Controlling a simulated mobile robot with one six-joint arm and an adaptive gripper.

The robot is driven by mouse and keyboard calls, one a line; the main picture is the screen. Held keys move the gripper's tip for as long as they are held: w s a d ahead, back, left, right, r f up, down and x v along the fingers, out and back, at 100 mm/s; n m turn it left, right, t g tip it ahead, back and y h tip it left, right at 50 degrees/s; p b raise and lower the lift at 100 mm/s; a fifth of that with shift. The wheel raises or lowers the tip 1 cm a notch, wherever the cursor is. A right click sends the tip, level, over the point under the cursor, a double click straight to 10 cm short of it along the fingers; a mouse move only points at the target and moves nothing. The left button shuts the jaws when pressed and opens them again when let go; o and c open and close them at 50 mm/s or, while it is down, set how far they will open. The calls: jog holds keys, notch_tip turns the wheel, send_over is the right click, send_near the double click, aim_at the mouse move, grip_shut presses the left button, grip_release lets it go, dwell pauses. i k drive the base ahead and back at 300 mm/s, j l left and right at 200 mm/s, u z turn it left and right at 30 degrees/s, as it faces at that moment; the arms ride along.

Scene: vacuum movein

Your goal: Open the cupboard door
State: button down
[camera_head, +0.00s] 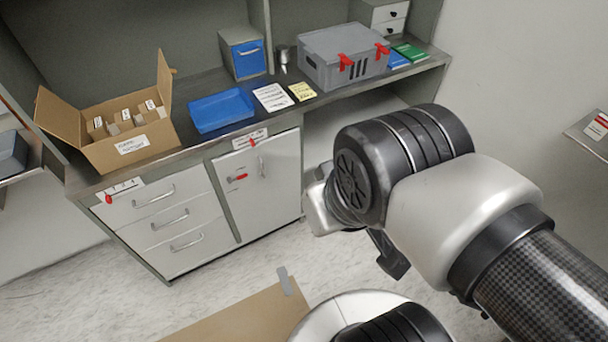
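The grey cupboard door (275,195) is below the counter, right of the drawers. It appears closed, flush with its frame. A label with a red tag (250,140) is above the door. My arm reaches in from the lower right, and its wrist is right of the door. Only a dark part of my gripper (391,256) shows below the wrist, apart from the door. The rest is hidden, so its opening cannot be seen.
Three drawers (165,220) are left of the door. On the counter are an open cardboard box (125,145), a blue tray (221,110) and a grey lidded case (343,62) with red latches. Cardboard (240,315) lies on the floor. The floor before the door looks clear.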

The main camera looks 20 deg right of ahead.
aim_at(267, 199)
jog(key=i+j, duration=0.15)
jog(key=i, duration=0.25)
jog(key=i+j+u, duration=0.15)
jog(key=i, duration=0.25)
